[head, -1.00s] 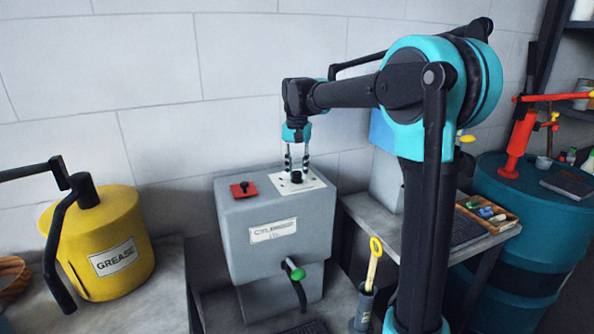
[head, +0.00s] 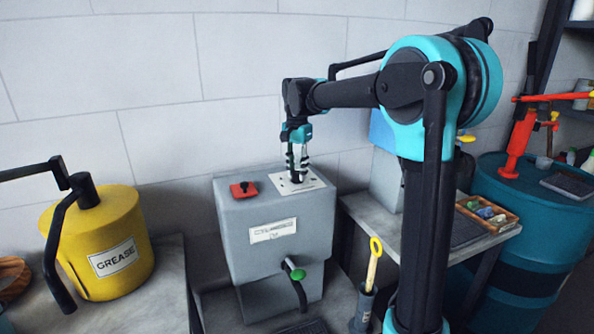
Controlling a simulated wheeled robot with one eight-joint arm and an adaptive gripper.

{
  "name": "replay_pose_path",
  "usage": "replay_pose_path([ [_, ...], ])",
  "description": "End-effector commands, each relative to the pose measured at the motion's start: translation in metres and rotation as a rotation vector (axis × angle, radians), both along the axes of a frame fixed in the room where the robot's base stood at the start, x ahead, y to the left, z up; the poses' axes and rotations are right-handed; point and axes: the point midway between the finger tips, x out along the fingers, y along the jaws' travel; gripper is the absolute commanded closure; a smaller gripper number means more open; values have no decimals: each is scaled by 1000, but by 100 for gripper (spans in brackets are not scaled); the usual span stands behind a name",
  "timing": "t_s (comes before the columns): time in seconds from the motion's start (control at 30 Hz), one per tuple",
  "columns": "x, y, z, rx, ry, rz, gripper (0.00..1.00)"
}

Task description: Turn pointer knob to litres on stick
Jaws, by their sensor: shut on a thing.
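The pointer knob (head: 296,178) is a small black knob on a white dial plate (head: 311,182), on top of a grey box (head: 257,215) with a label on its front. My gripper (head: 297,170) points down over the plate and is shut on the knob. Its fingers hide most of the knob, so its pointing direction cannot be told. The marks on the plate are too small to read. The stick with a yellow ring handle (head: 375,262) stands in a grey holder to the right of the box.
A red plate with a black knob (head: 244,189) sits left of the dial on the same box. A yellow grease drum (head: 98,240) stands left. A bench with a wooden tray (head: 488,222) and a teal barrel (head: 540,215) are at right.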

Motion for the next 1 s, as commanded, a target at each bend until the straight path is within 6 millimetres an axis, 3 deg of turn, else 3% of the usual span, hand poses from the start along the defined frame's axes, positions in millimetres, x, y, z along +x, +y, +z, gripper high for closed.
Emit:
replay_pose_path([
  [0.27,0,0,0,0,-1,0,100],
  [0.3,0,0,0,0,-1,0,69],
  [0.47,0,0,0,0,0,0,51],
  [0.8,0,0,3,0,0,0,51],
  [1.0,0,0,30,0,0,0,51],
])
